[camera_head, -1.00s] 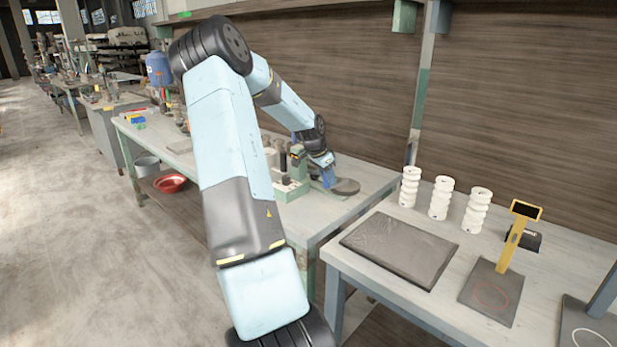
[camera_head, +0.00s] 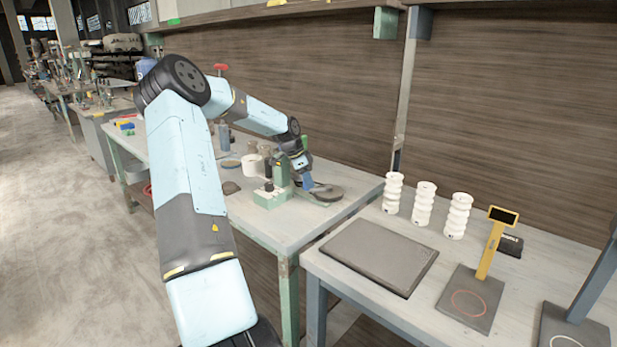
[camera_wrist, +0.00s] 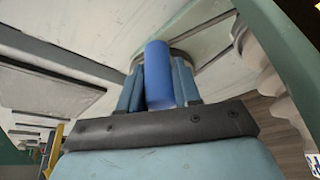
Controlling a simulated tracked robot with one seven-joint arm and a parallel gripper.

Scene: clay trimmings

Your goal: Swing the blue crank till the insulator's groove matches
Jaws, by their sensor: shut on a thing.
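The blue crank's handle (camera_wrist: 158,75) is an upright blue cylinder between the two fingers of my gripper (camera_wrist: 157,88) in the wrist view. My gripper is shut on it. In the head view my gripper (camera_head: 308,186) is low over the far table, beside a green fixture (camera_head: 281,172) and a flat grey disc (camera_head: 327,193). The crank is too small and covered there to make out its angle. A pale ribbed shape (camera_wrist: 268,65) stands at the right of the wrist view, partly cut off. I cannot make out a matching groove.
Three white ribbed insulators (camera_head: 424,205) stand on the near table, behind a dark mat (camera_head: 380,255). A yellow stand with a small display (camera_head: 492,245) is to their right. A white cylinder (camera_head: 253,165) and small items crowd the far table left of the fixture.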

